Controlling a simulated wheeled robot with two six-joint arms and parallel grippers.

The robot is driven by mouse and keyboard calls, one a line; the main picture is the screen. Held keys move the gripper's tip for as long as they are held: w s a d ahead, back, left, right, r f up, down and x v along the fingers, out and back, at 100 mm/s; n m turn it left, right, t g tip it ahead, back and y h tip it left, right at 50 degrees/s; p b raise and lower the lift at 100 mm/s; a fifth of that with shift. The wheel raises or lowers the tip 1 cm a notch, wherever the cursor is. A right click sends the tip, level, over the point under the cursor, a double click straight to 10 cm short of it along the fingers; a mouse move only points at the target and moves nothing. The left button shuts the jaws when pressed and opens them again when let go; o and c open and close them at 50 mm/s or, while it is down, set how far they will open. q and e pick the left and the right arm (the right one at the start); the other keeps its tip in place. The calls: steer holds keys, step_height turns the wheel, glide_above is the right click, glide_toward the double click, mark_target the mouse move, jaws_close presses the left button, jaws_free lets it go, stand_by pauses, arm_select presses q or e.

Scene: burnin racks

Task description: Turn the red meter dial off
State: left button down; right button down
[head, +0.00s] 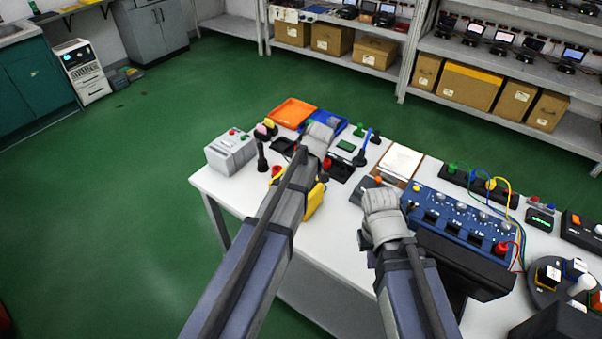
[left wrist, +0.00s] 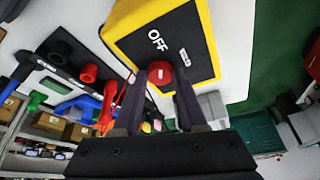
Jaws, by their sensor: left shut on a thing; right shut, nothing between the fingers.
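The yellow meter (head: 314,201) stands at the table's near left edge, partly hidden by my left arm. In the left wrist view its black face fills the upper middle, with an OFF label. The red dial (left wrist: 160,72) sits on that face with a small pale mark on it; its setting is too small to read. My left gripper (left wrist: 160,78) is shut on the dial, one dark finger on each side. In the head view its fingertips are hidden. My right gripper (head: 460,270) is shut and empty, near the front of the blue panel; its fingertips are not clear.
The blue panel (head: 462,212) with several knobs and cables stands right of the meter. A grey box (head: 230,152), an orange tray (head: 292,112) and a clipboard (head: 400,163) share the white table. The green floor (head: 120,220) left of it is clear.

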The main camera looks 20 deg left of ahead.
stand_by(0.5)
arm_select(q)
steer(key=shift+c, duration=2.3)
jaws_free()
steer(key=shift+r, duration=0.1)
steer(key=p+v, duration=0.7)
steer(key=shift+r, duration=0.25)
steer(key=shift+d, duration=0.1)
